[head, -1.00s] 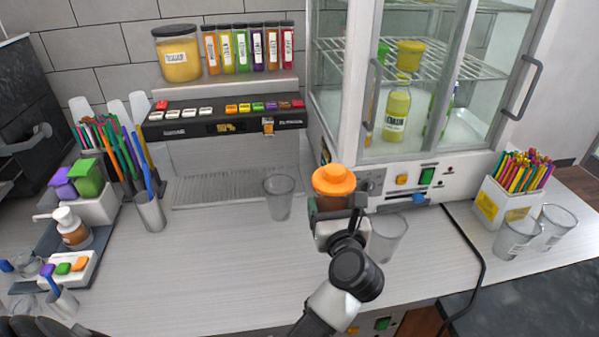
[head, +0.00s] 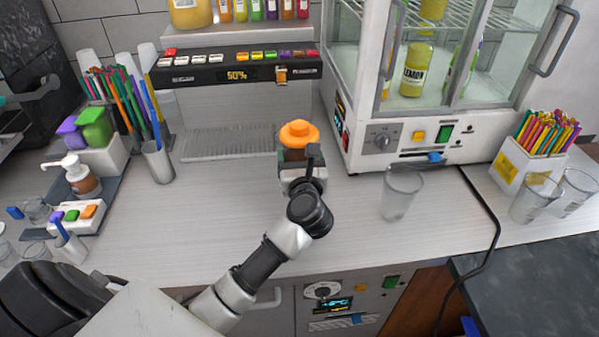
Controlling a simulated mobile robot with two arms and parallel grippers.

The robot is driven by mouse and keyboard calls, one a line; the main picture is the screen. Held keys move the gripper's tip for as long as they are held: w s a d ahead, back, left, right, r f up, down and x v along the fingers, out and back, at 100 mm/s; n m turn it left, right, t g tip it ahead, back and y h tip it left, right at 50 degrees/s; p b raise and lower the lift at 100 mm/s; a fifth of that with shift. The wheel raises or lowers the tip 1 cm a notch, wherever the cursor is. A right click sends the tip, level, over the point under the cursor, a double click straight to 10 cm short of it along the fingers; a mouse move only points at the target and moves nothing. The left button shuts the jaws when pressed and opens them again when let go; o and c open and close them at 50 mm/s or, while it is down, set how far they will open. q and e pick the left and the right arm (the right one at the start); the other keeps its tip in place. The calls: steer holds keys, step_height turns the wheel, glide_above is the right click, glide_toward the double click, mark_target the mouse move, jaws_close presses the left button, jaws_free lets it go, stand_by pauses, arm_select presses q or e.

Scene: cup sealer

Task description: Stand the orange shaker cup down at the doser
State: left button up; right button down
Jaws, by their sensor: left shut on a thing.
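The orange shaker cup (head: 298,134) has an orange lid and a brownish body. My left gripper (head: 300,165) is shut on it and holds it upright. The cup is in front of the right end of the doser (head: 195,84), the machine with a black button panel and a ribbed drip tray (head: 225,143). The gripper hides the cup's base, so I cannot tell whether it touches the counter. My right gripper is not in view.
A clear cup (head: 402,190) stands to the right, near the glass cabinet (head: 420,120). A metal straw holder (head: 157,162) and a pump bottle (head: 77,176) stand at left. The counter between the straw holder and my gripper is clear.

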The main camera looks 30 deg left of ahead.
arm_select(q)
steer(key=shift+w+f+b, duration=0.1)
steer(key=shift+f+b, duration=0.85)
steer(key=shift+f, duration=0.55)
steer(key=shift+f, duration=0.15)
steer(key=o, duration=1.1)
